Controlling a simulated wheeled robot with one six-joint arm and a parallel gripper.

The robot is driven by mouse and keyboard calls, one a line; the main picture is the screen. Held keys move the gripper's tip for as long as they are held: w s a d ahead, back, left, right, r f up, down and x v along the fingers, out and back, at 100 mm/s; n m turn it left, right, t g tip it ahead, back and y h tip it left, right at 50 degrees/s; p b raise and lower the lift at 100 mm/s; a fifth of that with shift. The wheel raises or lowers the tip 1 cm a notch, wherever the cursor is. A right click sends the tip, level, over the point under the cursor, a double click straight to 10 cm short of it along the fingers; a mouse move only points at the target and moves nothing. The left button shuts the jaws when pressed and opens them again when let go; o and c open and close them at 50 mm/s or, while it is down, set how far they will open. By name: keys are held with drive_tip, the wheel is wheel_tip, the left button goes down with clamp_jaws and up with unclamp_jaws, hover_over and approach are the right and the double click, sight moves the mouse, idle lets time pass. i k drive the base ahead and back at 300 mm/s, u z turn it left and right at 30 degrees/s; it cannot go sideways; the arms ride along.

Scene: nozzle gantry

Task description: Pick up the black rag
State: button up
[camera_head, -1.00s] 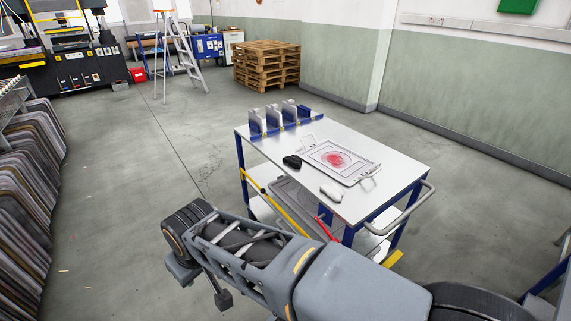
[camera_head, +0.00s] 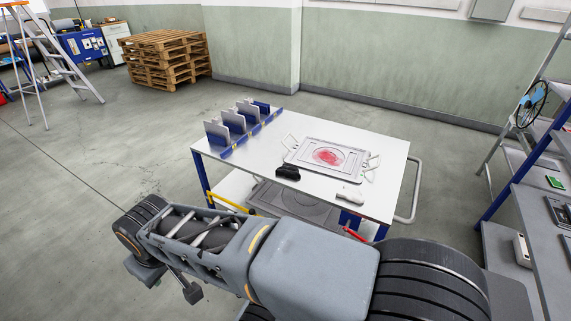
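The black rag (camera_head: 287,173) lies crumpled on the white top of the cart (camera_head: 228,172), near its front edge and left of the middle. It is beside the near left corner of a grey framed tray (camera_head: 300,160) with a red patch. My arm is folded across the bottom of the picture, in front of the cart. The end of my arm, with my gripper (camera_head: 168,282), is at the lower left, apart from the rag. Small dark parts show there, but not clearly enough to tell open from shut.
A white cloth-like piece (camera_head: 349,196) lies near the cart's front right. A blue rack with upright plates (camera_head: 238,124) stands at its back left. A shelf unit (camera_head: 530,205) stands at the right. Pallets (camera_head: 165,56) and a stepladder (camera_head: 62,62) are farther back. Floor left of the cart is clear.

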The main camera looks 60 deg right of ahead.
sight(288, 170)
drive_tip(key=z, duration=0.8)
drive_tip(key=i, duration=1.1)
drive_tip(key=z, duration=1.4)
drive_tip(key=i, duration=0.2)
